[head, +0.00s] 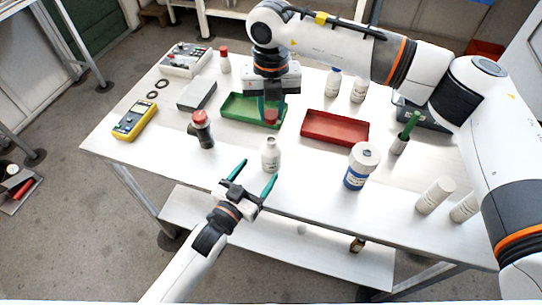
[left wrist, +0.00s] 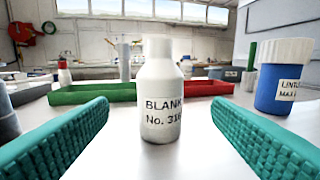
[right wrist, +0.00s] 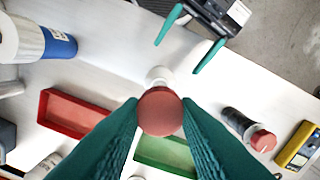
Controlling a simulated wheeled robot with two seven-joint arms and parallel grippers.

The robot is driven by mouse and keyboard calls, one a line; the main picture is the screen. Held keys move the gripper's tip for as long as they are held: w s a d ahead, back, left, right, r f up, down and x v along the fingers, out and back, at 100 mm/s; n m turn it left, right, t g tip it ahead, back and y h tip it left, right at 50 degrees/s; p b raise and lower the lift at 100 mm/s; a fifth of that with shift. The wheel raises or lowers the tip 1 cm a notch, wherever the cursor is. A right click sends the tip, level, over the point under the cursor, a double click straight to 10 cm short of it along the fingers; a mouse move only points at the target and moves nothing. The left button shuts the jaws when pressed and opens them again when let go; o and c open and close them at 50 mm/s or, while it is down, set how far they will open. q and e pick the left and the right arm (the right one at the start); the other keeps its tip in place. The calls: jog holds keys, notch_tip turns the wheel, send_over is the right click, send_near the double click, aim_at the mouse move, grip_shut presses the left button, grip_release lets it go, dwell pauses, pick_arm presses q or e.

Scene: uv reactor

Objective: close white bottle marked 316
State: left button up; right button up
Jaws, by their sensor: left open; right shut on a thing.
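The white bottle marked "BLANK No. 316" (left wrist: 161,95) stands upright on the white table, with no red cap on its white neck. It also shows in the head view (head: 271,158). My left gripper (head: 255,176) is open, its fingers pointing at the bottle; in the left wrist view the fingers lie either side of it, apart from it. My right gripper (head: 271,108) points down and is shut on a red cap (right wrist: 160,111). The cap is near the green tray in the head view. In the right wrist view the cap partly hides the bottle (right wrist: 158,75).
A green tray (head: 237,120) and a red tray (head: 334,138) lie behind the bottle. The table directly around the bottle is clear.

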pick_arm(q)
jog(key=x, duration=0.7)
jog(key=shift+d, duration=0.1)
jog(key=c, duration=1.4)
jog(key=shift+c, duration=0.2)
pick_arm(e)
send_over(271, 140)
jog(key=shift+w+f, duration=0.1)
jog(key=shift+f, duration=2.4)
jog(key=shift+f, duration=0.9)
jog(key=shift+f, duration=0.5)
